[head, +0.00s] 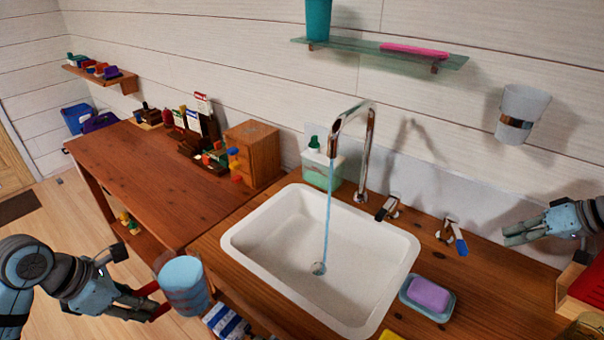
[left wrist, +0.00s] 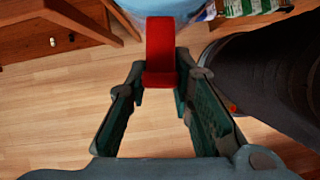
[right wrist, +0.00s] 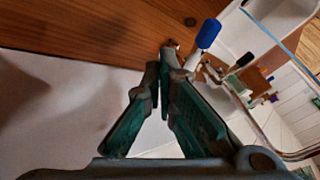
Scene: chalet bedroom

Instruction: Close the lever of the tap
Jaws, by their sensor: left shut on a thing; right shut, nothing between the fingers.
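The chrome tap (head: 367,150) arches over the white sink (head: 233,243), and a thin blue stream of water (head: 328,215) falls from its spout to the drain. A dark-tipped lever (head: 387,208) and a blue-tipped lever (head: 456,238) stand on the counter right of the spout. The blue-tipped lever also shows in the right wrist view (right wrist: 207,35). My right gripper (head: 508,237) is shut and empty, right of the blue-tipped lever and apart from it. My left gripper (head: 152,305) is shut on the red handle (left wrist: 160,55) of a blue mug (head: 184,287), left of the sink.
A purple soap on a dish (head: 408,290) lies in front of the levers. A soap dispenser (head: 322,165) stands behind the sink. A glass shelf (head: 370,46) and a wall cup (head: 521,110) are above. A wooden box (head: 570,290) is at the right edge.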

